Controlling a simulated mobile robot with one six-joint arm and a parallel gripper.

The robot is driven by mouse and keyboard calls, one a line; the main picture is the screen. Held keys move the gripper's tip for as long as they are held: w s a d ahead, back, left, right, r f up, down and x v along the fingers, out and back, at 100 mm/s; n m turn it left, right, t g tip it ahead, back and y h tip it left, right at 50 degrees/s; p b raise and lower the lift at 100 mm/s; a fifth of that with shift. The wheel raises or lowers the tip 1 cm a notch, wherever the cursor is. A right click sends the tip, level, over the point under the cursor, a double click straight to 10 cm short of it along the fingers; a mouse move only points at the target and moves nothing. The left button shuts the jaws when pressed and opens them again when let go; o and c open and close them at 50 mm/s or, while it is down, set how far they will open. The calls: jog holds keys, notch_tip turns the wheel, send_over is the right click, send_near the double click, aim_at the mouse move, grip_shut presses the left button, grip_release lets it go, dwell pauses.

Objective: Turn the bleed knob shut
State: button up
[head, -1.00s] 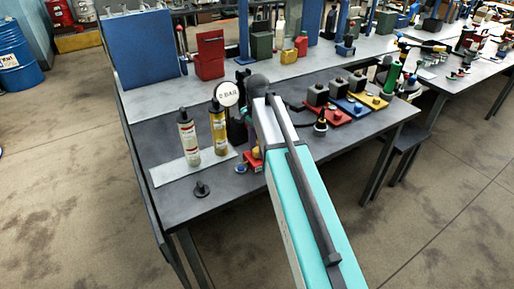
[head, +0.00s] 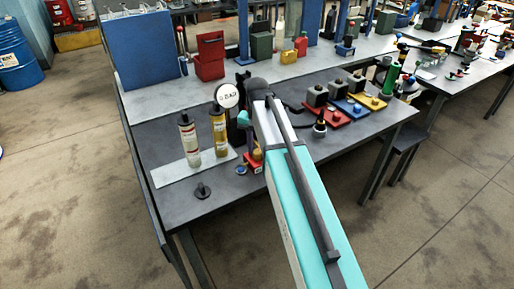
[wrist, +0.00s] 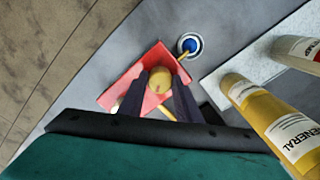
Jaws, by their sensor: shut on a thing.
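In the wrist view a round brass-yellow knob (wrist: 160,80), which I take for the bleed knob, stands on a red base plate (wrist: 120,92). The dark fingers of my gripper (wrist: 159,87) are on either side of it, shut on it. In the head view the red base (head: 252,167) shows at the front of the grey bench, with the brass part (head: 257,155) above it. My arm covers much of that spot there, so the fingers cannot be made out. A round white gauge (head: 227,96) stands just behind; its printing is too small to read surely.
A blue-topped fitting in a pale ring (wrist: 189,45) is close to the red plate. A white-labelled cartridge (head: 189,143) and a yellow one (head: 218,133) stand on a pale plate (head: 178,172) to the left. A small black part (head: 203,191) lies in front.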

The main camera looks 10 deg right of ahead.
aim_at(257, 152)
jog(key=n+p, duration=0.1)
jog(key=n, duration=0.5)
jog(key=n+p, duration=0.1)
jog(key=n, duration=0.5)
dwell(0.5)
jog(key=o, duration=1.1)
jog(key=shift+c, duration=0.2)
jog(key=shift+r, duration=0.2)
notch_tip(257, 152, up, 13)
jog(key=b, duration=0.2)
jog(key=shift+r+b, duration=0.2)
jog(key=shift+b, duration=0.2)
jog(key=shift+s, duration=0.1)
